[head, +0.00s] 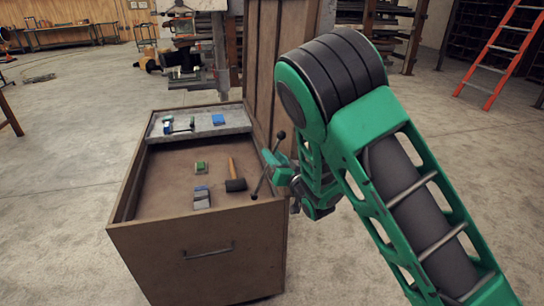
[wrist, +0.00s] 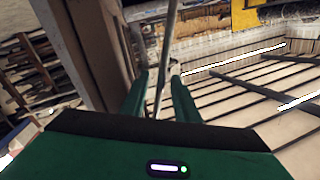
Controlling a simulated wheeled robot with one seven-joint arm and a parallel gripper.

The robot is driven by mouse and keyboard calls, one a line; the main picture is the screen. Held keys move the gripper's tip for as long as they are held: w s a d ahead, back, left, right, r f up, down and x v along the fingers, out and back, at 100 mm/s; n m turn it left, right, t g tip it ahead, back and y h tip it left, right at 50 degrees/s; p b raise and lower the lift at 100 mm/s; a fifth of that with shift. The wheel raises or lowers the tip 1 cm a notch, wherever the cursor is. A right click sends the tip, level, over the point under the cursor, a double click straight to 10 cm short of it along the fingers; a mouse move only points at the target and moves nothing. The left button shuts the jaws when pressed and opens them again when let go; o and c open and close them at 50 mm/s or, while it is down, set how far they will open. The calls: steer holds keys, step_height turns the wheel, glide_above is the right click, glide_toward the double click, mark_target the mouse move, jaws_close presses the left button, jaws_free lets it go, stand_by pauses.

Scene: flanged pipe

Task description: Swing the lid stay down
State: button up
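The lid stay (head: 267,168) is a thin dark rod with black knobs at its ends. It leans from the chest's right rim up toward the raised lid. In the wrist view, the stay (wrist: 168,40) runs upright between my two green fingers. The brown lid (head: 264,75) stands open and upright at the chest's far right. Any contact is hard to tell.
The open chest (head: 200,252) has a grey tray (head: 222,130) at its back. A hammer (head: 235,180), a green block (head: 200,167) and a blue-grey item (head: 201,197) lie inside. Floor is clear left of the chest. An orange ladder (head: 500,50) stands far right.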

steer(key=shift+w+a+r, duration=0.1)
steer(key=shift+w+a, duration=0.05)
steer(key=shift+w, duration=0.25)
jaws_close()
steer(key=shift+a, duration=0.1)
